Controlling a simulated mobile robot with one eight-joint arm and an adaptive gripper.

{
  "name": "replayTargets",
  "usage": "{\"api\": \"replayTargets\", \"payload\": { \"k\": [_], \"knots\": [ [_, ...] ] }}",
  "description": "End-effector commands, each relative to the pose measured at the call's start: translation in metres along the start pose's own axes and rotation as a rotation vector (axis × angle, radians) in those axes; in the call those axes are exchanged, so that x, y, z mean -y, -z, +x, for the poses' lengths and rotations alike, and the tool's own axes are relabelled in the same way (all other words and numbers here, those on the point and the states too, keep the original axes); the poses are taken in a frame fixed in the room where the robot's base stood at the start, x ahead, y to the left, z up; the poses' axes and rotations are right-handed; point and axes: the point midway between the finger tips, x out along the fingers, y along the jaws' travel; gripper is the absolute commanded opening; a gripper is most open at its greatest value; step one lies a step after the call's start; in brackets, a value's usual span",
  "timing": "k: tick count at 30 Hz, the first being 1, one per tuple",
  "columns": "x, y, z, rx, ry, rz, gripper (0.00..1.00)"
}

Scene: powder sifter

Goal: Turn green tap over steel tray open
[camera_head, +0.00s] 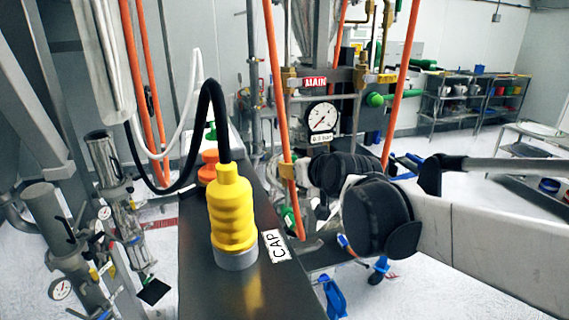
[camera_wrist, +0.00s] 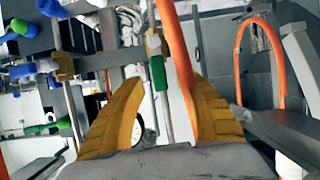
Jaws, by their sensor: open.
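In the wrist view a green tap handle (camera_wrist: 158,73) shows between and beyond the fingertips of my gripper (camera_wrist: 167,84). My gripper's two yellow fingers are spread apart with nothing held between them. An orange hose passes close to the handle on its right. In the head view a small green handle (camera_head: 288,214) shows low beside an orange hose, partly hidden; I cannot tell for certain that it is the same tap. My arm covers much of that area, and my gripper cannot be made out there. I cannot clearly identify the steel tray.
A yellow ribbed plug (camera_head: 232,215) with a black cable stands on a dark beam (camera_head: 200,292) beside a CAP label. Orange hoses (camera_head: 277,95) hang around a pressure gauge (camera_head: 322,118). Shelves (camera_head: 455,100) stand at the back right. In the wrist view an orange hose loop (camera_wrist: 239,60) hangs right.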

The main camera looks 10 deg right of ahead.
Motion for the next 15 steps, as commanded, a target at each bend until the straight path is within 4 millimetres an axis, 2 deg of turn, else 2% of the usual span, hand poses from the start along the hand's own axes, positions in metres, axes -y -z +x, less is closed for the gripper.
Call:
{"api": "replayTargets", "payload": {
  "k": [1, 7, 12, 15],
  "knots": [
    [0.000, -0.001, -0.012, 0.000, -0.001, 0.000, 0.41],
    [0.000, -0.001, -0.052, 0.001, 0.000, 0.000, 0.41],
    [0.000, 0.000, -0.074, 0.001, 0.000, 0.000, 0.41],
    [0.000, 0.000, -0.081, 0.001, 0.000, 0.000, 0.41]
  ]
}}
